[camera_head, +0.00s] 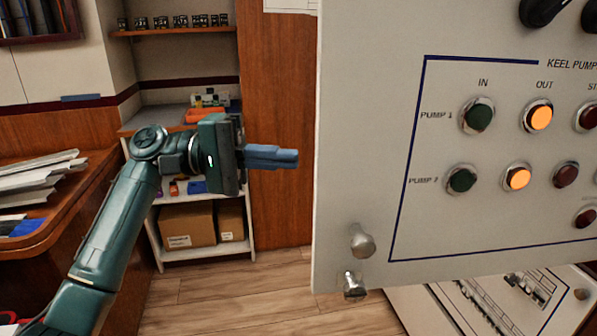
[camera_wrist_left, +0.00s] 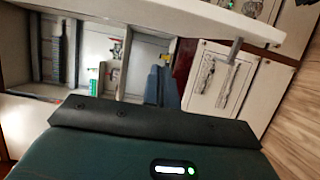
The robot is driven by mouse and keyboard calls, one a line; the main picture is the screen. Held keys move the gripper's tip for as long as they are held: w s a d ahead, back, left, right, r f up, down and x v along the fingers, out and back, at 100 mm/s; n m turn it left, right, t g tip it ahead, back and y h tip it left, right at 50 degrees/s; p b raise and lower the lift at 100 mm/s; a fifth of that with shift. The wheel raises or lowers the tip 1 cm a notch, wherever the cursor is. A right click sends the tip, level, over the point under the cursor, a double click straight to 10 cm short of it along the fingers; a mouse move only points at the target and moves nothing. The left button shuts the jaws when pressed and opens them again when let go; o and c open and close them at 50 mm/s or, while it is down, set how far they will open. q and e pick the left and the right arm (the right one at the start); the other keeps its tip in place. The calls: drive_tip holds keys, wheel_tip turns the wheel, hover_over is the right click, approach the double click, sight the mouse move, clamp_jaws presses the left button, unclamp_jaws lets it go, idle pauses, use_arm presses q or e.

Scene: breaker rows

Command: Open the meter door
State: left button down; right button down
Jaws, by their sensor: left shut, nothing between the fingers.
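A large light-grey panel (camera_head: 365,150), partly labelled KEEL PUMP, fills the right of the head view. It carries green, orange and red lamps or buttons. Two metal knobs (camera_head: 362,241) stick out near its lower left corner. In the left wrist view a pale panel edge (camera_wrist_left: 200,18) crosses the top, with a knob-like post below it. An open recess with electrical parts (camera_wrist_left: 58,50) shows behind, so the panel looks swung out as a door. My left gripper (camera_head: 292,159) is shut and empty, left of the panel's edge; its blue fingers show in the wrist view (camera_wrist_left: 172,92). The right gripper is out of view.
A lower panel with switches (camera_head: 525,292) stands below right. At the back are a white shelf with cardboard boxes (camera_head: 188,225) and a brown wood wall (camera_head: 278,100). A wooden desk with papers (camera_head: 38,178) is at left. Floor shows below the gripper.

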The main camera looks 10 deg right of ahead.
sight(344, 176)
use_arm(q)
drive_tip(key=s+d, duration=0.1)
drive_tip(key=d, duration=0.1)
drive_tip(key=s+d, duration=0.2)
drive_tip(key=d, duration=0.1)
drive_tip(key=s+d, duration=0.2)
drive_tip(key=shift+s+d, duration=0.1)
drive_tip(key=shift+d, duration=0.2)
drive_tip(key=shift+s, duration=0.75)
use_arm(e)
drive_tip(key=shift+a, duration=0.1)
